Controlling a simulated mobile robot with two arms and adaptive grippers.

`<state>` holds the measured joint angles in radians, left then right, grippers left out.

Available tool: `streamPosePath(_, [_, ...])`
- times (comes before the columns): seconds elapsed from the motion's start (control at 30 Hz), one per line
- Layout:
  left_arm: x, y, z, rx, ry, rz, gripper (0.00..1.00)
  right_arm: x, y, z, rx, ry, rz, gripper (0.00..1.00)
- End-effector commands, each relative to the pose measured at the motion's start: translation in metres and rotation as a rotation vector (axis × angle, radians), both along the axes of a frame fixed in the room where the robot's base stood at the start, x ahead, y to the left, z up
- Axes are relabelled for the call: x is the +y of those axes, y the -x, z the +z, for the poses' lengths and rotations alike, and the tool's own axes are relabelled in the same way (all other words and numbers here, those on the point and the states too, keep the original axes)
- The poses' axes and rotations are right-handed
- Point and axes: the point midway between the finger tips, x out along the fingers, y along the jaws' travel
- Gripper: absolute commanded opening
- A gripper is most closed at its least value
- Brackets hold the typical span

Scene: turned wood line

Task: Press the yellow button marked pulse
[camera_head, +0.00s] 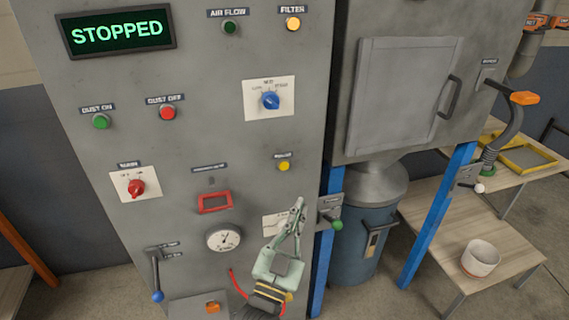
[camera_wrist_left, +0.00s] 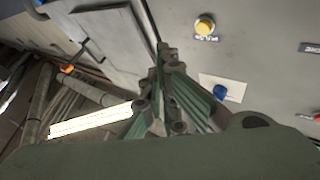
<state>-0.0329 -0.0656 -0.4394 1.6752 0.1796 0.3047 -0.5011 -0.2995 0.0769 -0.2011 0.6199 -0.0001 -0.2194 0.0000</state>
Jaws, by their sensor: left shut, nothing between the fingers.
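The yellow pulse button (camera_head: 284,166) sits on the grey cabinet front, under a small dark label. It also shows in the left wrist view, upper right, as a round yellow button (camera_wrist_left: 204,26) with its label upside down. My left gripper (camera_head: 299,204) is shut and empty. In the head view its tips are below and slightly right of the button, apart from it. In the left wrist view the shut fingers (camera_wrist_left: 163,50) stand left of the button. How far the tips are from the panel is hard to tell. My right gripper is not in view.
A blue knob (camera_head: 270,101) and a yellow filter light (camera_head: 293,23) are above the button. A red-framed slot (camera_head: 215,202) and a gauge (camera_head: 224,239) are left of the gripper. A green-knobbed lever (camera_head: 334,222) sticks out close to its right. The display (camera_head: 116,32) reads STOPPED.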

Motion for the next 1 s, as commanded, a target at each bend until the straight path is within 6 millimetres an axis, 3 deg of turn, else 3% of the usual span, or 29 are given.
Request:
streamPosePath(0.1, [0.0,0.004,0.031,-0.058,0.019,0.005,0.0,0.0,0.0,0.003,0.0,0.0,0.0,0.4])
streamPosePath(0.23, [0.0,0.007,0.047,-0.09,0.029,0.008,0.0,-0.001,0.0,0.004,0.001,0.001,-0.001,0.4])
streamPosePath(0.7, [0.001,0.004,0.048,-0.097,0.03,0.009,0.0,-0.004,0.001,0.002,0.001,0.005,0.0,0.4])
streamPosePath(1.0, [0.012,-0.028,0.046,-0.099,0.029,0.009,0.0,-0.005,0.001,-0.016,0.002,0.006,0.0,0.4])
